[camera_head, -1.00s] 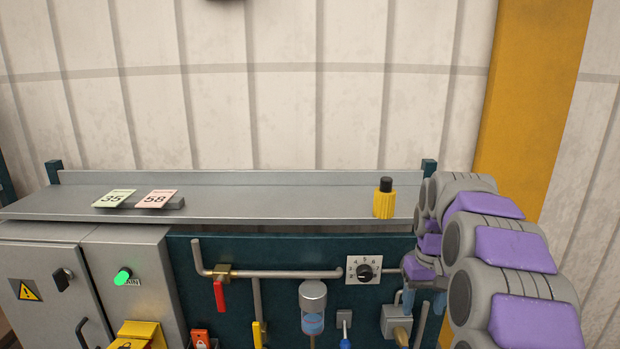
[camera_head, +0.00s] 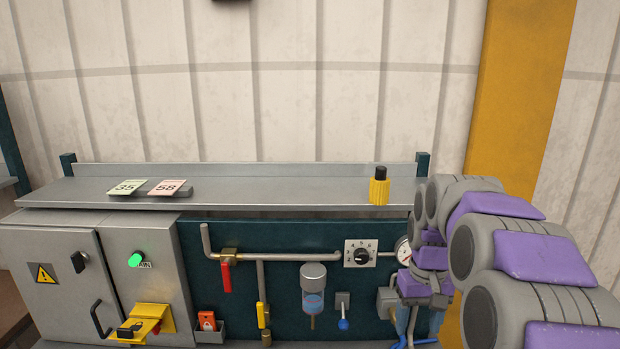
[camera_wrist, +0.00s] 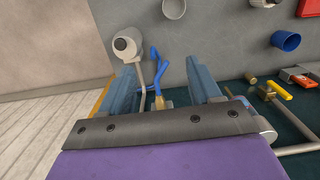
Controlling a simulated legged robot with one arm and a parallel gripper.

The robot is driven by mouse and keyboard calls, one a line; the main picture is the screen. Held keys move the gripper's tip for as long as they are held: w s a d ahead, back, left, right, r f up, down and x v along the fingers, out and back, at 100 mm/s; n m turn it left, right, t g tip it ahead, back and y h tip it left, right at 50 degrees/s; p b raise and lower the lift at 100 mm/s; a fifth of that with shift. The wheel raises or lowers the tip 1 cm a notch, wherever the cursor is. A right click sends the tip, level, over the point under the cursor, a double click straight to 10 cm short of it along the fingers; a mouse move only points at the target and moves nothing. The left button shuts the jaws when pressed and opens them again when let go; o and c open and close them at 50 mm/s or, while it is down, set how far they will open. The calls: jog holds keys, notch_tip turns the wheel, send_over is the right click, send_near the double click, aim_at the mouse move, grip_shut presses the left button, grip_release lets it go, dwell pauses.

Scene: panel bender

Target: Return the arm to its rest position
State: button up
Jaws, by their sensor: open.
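My arm, grey with purple pads, reaches in from the right edge of the head view. My gripper (camera_head: 420,312) hangs at the right end of the panel, partly hidden by its own wrist. In the wrist view its two blue-grey fingers (camera_wrist: 162,92) stand apart with no object held between them. A blue forked handle (camera_wrist: 160,72) and a thin pale rod show beyond and between the fingers. I cannot tell whether the fingers touch them.
A gauge (camera_head: 403,250) and grey valve box (camera_head: 387,301) are close beside the arm. A dial (camera_head: 360,254), glass bowl (camera_head: 313,290) and red-handled valve (camera_head: 227,275) are further left. The shelf (camera_head: 270,190) holds a yellow bottle (camera_head: 379,188) and two number cards (camera_head: 147,188). A yellow post (camera_head: 515,100) stands behind.

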jog(key=s+a+f+b, duration=0.1)
jog(key=s+a+f, duration=0.1)
jog(key=s, duration=0.8)
jog(key=s+a+f+b, duration=0.2)
jog(key=s+f, duration=0.3)
jog(key=s, duration=0.6)
jog(key=s+a+f+g+b, duration=0.1)
jog(key=s+a+f, duration=0.2)
jog(key=s, duration=0.7)
jog(key=shift+s+a+f, duration=0.25)
jog(key=shift+s+f, duration=0.15)
jog(key=shift+f, duration=0.15)
jog(key=shift+c, duration=0.3)
